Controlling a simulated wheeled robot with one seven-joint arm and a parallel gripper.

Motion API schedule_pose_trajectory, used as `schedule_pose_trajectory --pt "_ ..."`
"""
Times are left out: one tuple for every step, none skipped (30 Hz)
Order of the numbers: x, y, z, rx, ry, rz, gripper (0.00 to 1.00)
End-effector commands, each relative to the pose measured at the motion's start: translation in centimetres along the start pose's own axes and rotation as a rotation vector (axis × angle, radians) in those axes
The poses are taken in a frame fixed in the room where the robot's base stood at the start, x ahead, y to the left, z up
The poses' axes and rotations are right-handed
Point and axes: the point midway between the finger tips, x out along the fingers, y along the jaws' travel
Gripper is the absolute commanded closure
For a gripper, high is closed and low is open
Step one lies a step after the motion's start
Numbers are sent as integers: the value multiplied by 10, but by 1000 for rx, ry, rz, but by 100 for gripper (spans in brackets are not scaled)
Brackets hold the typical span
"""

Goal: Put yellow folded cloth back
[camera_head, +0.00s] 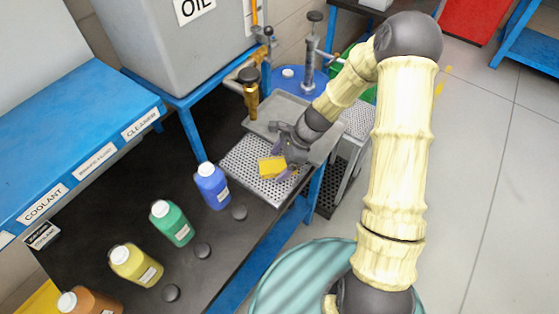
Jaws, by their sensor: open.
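The yellow folded cloth (271,167) is a small yellow block shape at the right part of the perforated metal tray (245,165). My gripper (281,160) reaches down from the upper right, with its purplish fingers at the cloth. The jaws are open, and the cloth appears to be between or right beside the fingertips. The gripper hides part of the cloth, and I cannot tell whether a finger touches it or whether it rests fully on the tray.
Blue (212,186), green (171,223), yellow (135,264) and orange (88,302) bottles stand on the dark bench (120,205), with several black round caps beside them. A brass tap (249,92) hangs behind the tray. A labelled blue shelf (70,150) overhangs the bench's left. Open floor lies right.

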Motion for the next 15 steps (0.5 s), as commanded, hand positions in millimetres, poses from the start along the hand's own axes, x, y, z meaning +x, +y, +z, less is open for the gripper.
schedule_pose_trajectory --pt "0 0 -1 1 0 -1 17" --pt "-1 0 0 1 0 -1 17" --pt "-1 0 0 1 0 -1 17" --pt "-2 0 1 -1 0 0 17" --pt "-4 0 2 -1 0 0 17" --pt "-5 0 2 -3 1 0 17" --pt "-7 0 3 -4 1 0 17" --pt "-9 0 3 -5 1 1 17" --pt "-14 0 4 -6 1 0 17" --pt "-18 -1 4 -7 2 0 17" --pt "-22 0 4 -8 1 0 17" --pt "-28 0 4 -8 2 0 17" --pt "-34 0 4 -8 2 0 17" --pt "-40 -1 4 -7 3 -1 17" --pt "-48 -1 4 -7 2 -2 17"
